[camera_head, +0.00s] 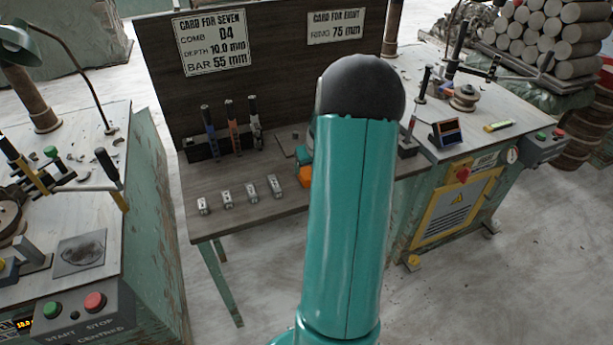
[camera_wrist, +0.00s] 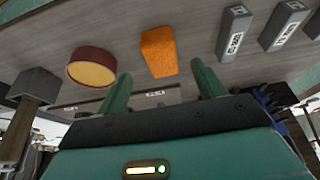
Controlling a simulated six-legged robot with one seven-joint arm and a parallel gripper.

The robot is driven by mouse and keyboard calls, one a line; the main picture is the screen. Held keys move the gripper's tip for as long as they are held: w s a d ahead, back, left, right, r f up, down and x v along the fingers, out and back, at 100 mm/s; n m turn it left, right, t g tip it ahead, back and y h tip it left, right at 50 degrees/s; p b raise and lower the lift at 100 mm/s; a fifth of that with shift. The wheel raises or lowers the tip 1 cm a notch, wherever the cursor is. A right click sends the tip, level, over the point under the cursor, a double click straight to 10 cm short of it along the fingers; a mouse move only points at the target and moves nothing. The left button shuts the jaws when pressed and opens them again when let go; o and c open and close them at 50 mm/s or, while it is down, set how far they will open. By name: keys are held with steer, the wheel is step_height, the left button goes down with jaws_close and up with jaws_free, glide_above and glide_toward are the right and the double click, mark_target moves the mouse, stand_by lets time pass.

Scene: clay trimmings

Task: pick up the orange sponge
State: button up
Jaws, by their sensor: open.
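The orange sponge (camera_wrist: 159,52) lies on the grey wooden bench top. In the wrist view it sits just beyond and between the two green fingers of my gripper (camera_wrist: 160,88). The fingers are apart with nothing between them. In the head view only a small part of the sponge (camera_head: 305,176) shows, beside my teal arm, which covers the rest. My gripper is mostly hidden behind my arm in the head view.
A round dark-red dish with a yellowish face (camera_wrist: 92,67) lies left of the sponge in the wrist view. Labelled grey metal blocks (camera_wrist: 234,32) lie to its right. In the head view, a rack with upright tools (camera_head: 203,149) stands behind the blocks (camera_head: 226,196).

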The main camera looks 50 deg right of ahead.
mark_target(307, 172)
steer(key=x, duration=0.6)
steer(key=shift+w+d+f, duration=0.1)
steer(key=shift+w+f, duration=0.1)
steer(key=shift+w, duration=0.1)
steer(key=shift+c, duration=0.4)
steer(key=c, duration=1)
